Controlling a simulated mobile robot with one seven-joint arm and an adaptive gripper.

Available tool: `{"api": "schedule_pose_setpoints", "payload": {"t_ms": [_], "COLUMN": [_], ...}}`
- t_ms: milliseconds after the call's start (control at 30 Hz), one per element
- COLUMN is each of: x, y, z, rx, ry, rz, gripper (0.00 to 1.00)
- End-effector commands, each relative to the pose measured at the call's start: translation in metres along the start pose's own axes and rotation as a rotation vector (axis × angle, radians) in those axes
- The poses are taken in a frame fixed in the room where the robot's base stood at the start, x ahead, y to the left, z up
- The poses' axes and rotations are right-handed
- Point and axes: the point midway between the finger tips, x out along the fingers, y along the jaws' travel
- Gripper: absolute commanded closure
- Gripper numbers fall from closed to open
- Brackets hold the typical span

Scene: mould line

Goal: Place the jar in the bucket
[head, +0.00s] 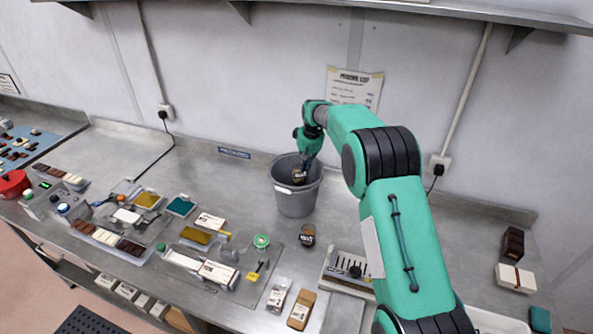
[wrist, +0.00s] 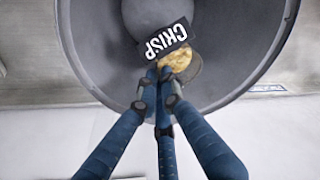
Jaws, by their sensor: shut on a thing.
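The grey bucket (head: 296,200) stands on the steel counter near the wall. My gripper (head: 304,163) reaches down into its mouth. The jar (head: 298,175), with a black label and pale yellow contents, is at the fingertips inside the bucket's rim. In the wrist view my gripper (wrist: 160,88) is shut on the jar (wrist: 180,58), whose label reads "CRISP". The bucket (wrist: 105,75) surrounds the jar there. I cannot tell whether the jar touches the bucket's bottom.
A small dark-labelled jar (head: 307,236) stands in front of the bucket. A green tape roll (head: 261,241), boxes and chocolate trays (head: 110,241) crowd the front left. A slotted holder (head: 347,266) is at the front right.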

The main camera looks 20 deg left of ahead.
Motion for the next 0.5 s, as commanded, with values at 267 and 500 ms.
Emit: {"api": "schedule_pose_setpoints", "payload": {"t_ms": [267, 500], "x": [0.0059, 0.0070], "y": [0.0001, 0.0007], "z": [0.0053, 0.0062], "rx": [0.169, 0.200], "ry": [0.024, 0.028], "rz": [0.040, 0.047], "gripper": [1.00, 1.00]}}
